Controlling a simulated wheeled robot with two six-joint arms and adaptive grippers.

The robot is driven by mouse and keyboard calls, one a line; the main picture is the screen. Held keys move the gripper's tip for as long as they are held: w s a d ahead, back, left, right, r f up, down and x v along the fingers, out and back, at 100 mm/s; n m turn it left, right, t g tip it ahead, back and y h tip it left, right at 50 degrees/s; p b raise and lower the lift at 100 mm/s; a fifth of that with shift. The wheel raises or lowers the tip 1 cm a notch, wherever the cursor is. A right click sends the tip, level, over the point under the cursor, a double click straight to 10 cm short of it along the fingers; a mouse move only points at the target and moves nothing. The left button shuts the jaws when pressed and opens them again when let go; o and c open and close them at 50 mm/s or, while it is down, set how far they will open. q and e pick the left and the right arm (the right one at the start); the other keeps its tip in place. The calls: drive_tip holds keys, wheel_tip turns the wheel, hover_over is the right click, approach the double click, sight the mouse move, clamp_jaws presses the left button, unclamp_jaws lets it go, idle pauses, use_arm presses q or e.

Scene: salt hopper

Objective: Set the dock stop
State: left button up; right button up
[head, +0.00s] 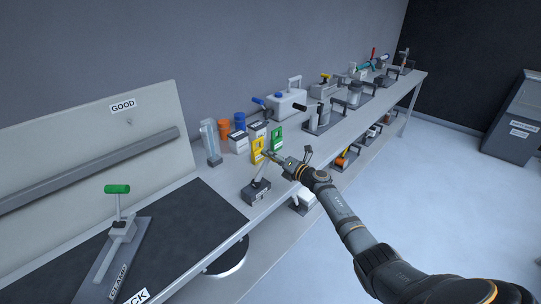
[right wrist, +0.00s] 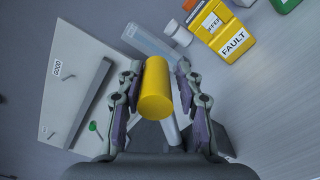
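A small dark base (head: 257,191) with a tilted grey lever stands near the front edge of the bench; its label is too small to read, so I cannot be sure it is the dock stop. In the right wrist view a yellow cylindrical handle (right wrist: 156,88) on a grey shaft lies between the fingers of my right gripper (right wrist: 158,85). The fingers are open around it, with a gap visible on each side. My left gripper is not in view.
A green-handled clamp (head: 120,228) sits on the dark mat at left. Yellow fault bins (head: 258,150), a green bin (head: 277,138), clear box (head: 210,142) and cups stand behind the lever. Several fixtures line the bench further right.

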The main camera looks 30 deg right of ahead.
drive_tip(key=shift+o, duration=1.1)
drive_tip(key=v, duration=1.1)
drive_tip(key=shift+s+d, duration=0.15)
drive_tip(key=shift+s, duration=0.25)
